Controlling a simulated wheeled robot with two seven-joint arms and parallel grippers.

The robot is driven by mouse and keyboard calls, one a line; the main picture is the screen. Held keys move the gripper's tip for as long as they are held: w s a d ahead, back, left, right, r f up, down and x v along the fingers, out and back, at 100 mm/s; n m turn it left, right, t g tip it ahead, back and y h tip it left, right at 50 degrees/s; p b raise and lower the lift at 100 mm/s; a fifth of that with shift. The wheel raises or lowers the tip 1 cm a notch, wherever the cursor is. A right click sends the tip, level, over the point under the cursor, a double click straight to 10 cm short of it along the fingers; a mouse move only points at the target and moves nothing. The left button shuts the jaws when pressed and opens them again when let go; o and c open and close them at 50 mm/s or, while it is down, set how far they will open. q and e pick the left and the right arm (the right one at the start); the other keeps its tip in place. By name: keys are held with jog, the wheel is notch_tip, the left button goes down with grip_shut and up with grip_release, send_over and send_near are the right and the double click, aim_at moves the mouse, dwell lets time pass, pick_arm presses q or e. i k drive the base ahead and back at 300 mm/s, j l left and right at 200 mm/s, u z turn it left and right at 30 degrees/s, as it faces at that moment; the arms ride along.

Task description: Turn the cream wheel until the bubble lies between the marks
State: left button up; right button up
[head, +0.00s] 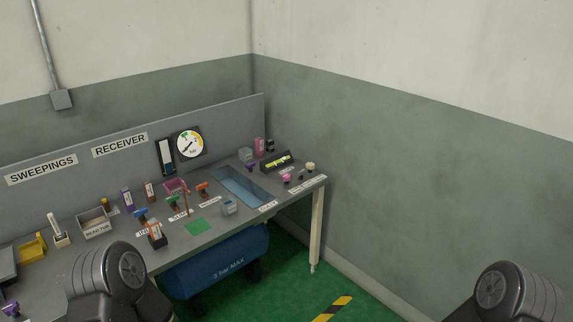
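The cream wheel (310,167) is a small pale knob near the right end of the grey bench. Just left of it lies a black-framed level with a yellow-green vial (277,161). The vial is too small for me to tell where its bubble lies against the marks. Dark parts of my arms show at the lower left and lower right, well away from the wheel. Neither of my grippers is in view.
A pink wheel (287,177) and a purple knob (250,167) stand near the level. A blue recessed basin (243,186) is sunk in the bench. A round gauge (189,144) hangs on the back panel. A blue tank (218,269) sits underneath.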

aim_at(309, 166)
jog(key=u, duration=2.05)
jog(key=z, duration=2.05)
jog(key=u, duration=0.35)
jog(key=i+l+u, duration=0.5)
jog(key=u, duration=0.2)
jog(key=i+l+u, duration=0.3)
jog(key=k+l, duration=0.05)
jog(key=l, duration=0.05)
